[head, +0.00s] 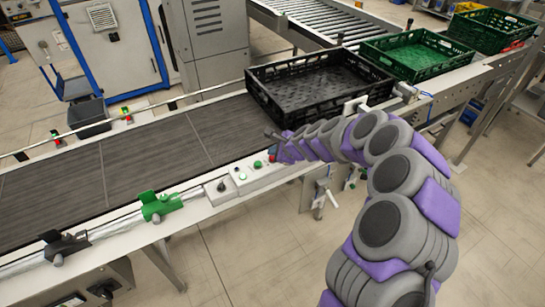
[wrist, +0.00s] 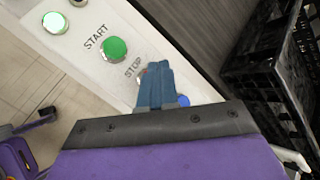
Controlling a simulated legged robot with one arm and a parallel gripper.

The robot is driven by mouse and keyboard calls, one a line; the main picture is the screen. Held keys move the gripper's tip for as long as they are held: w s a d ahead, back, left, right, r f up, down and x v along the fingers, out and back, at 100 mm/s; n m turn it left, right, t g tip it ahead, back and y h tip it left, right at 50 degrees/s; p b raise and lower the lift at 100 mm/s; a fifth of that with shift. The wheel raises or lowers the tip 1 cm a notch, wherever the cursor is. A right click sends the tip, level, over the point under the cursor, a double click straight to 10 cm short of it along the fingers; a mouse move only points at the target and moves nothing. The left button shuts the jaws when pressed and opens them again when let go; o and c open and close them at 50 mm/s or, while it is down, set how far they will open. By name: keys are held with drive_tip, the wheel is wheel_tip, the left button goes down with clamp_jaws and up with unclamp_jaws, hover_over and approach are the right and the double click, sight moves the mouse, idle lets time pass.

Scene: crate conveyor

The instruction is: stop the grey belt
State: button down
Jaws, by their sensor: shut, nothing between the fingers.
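The grey belt (head: 110,165) runs along the left. Its control panel (head: 228,188) is on the near rail and shows large in the wrist view (wrist: 70,60). There a green button (wrist: 115,47) sits beside the word START. The word STOP (wrist: 133,68) is printed farther along, and the button beside it is mostly hidden behind my fingers, with only a reddish edge showing. My gripper (wrist: 158,66) is shut and empty, its blue fingertips over that spot. I cannot tell whether they touch the button. In the head view my gripper (head: 273,154) is at the panel's right end.
A black crate (head: 262,98) stands at the belt's right end, close to my gripper. Green crates (head: 420,75) stand farther right on the line. Open floor lies in front.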

drive_tip(key=shift+f, duration=0.45)
idle(0.5)
idle(0.3)
drive_tip(key=shift+r+p, duration=0.65)
drive_tip(key=shift+r, duration=0.25)
wheel_tip(320, 180, up, 5)
drive_tip(key=p, duration=0.4)
idle(0.6)
